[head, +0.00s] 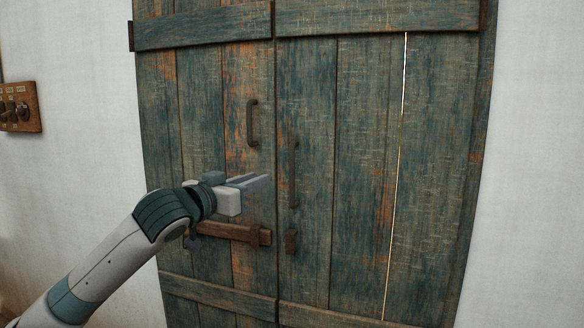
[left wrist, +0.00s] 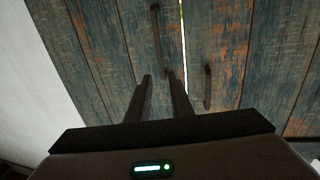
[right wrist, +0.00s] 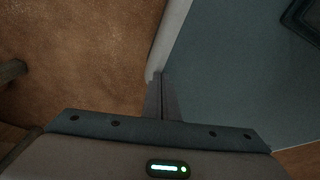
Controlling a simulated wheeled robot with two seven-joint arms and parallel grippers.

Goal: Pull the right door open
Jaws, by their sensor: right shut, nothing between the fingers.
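The right door (head: 340,120) is weathered teal planks and looks closed against the left door (head: 200,100). Its long dark upright handle (head: 293,175) is right of the centre seam. It also shows in the left wrist view (left wrist: 156,38), where the scene appears upside down. My left gripper (head: 262,181) is open and empty, its fingers pointing at the doors. In the head view its tips end just left of this handle; in the left wrist view the handle lies beyond the fingertips. I see no contact. My right gripper (right wrist: 162,76) is shut and empty, away from the doors.
The left door has a shorter handle (head: 252,122) and a brown sliding bolt (head: 228,231) below my gripper. The bolt ends left of the seam, apart from the right door's bracket (head: 291,241). A switch board (head: 20,107) hangs on the left wall. Brown floor (right wrist: 80,60) lies below my right gripper.

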